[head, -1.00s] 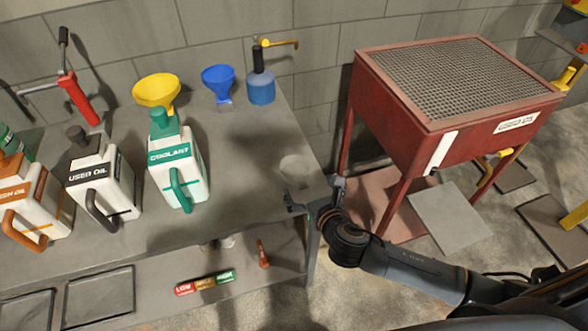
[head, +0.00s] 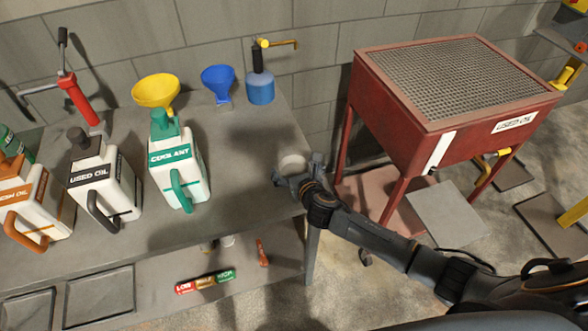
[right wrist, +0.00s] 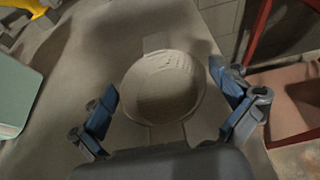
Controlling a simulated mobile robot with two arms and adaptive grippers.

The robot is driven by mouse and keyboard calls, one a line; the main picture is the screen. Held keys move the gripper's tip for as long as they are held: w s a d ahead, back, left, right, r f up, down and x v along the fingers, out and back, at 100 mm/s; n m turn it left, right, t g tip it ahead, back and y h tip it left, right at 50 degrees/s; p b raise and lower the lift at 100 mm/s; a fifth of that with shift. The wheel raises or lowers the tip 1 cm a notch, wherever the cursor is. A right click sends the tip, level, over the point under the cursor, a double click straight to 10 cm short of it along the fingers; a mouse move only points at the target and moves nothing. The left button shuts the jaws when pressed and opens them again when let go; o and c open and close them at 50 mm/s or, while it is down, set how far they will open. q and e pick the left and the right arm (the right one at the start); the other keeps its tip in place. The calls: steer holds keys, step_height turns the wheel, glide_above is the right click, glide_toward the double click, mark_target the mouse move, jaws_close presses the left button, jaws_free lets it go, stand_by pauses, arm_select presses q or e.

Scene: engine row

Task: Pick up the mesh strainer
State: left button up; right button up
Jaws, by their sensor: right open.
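The mesh strainer (head: 291,163) is a pale round bowl on the right end of the grey workbench, partly hidden by my gripper in the head view. In the right wrist view the strainer (right wrist: 163,88) shows whole, with a flat tab at its far side and a strip at its near side. My right gripper (head: 298,172) is open, and its two fingers (right wrist: 167,92) stand on either side of the strainer's near half. I see a gap at both sides; whether the fingers are down at rim height I cannot tell. My left gripper is not in view.
The coolant jug (head: 177,164) stands left of the strainer, with the used oil jug (head: 103,185) beyond. A yellow funnel (head: 156,92), a blue funnel (head: 218,80) and a blue pump bottle (head: 261,87) line the back. A red grated stand (head: 400,125) is to the right.

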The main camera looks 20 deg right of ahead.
steer(key=c, duration=1.2)
steer(key=shift+r, duration=0.1)
